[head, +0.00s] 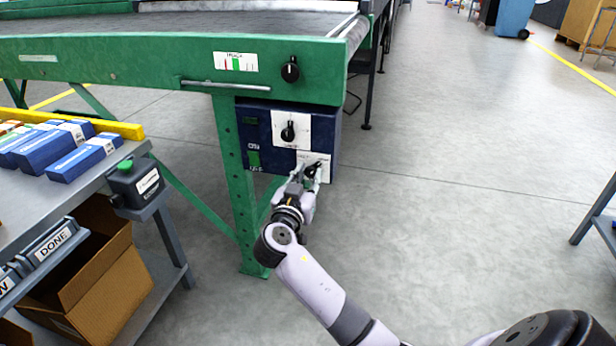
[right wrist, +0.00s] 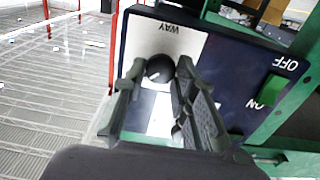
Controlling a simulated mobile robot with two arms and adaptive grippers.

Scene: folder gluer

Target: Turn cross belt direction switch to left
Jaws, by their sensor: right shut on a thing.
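A dark blue control box (head: 257,135) hangs under the green conveyor frame. It has an upper black rotary knob (head: 288,132) on a white plate and a lower black knob (head: 313,169) on another white plate. My right gripper (head: 309,173) is at the lower knob. In the right wrist view the lower knob (right wrist: 160,68) sits between my fingertips, which are shut on it; the box appears upside down there with the word "WAY" beside the knob. Another part (right wrist: 177,132) is partly hidden behind a finger. Which plate is the cross belt direction switch is not readable. My left gripper is out of view.
A third black knob (head: 290,70) is on the green rail above the box. A green leg (head: 235,185) stands close left of my gripper. A grey bench (head: 120,155) with blue boxes is at left. The floor (head: 460,200) to the right is clear.

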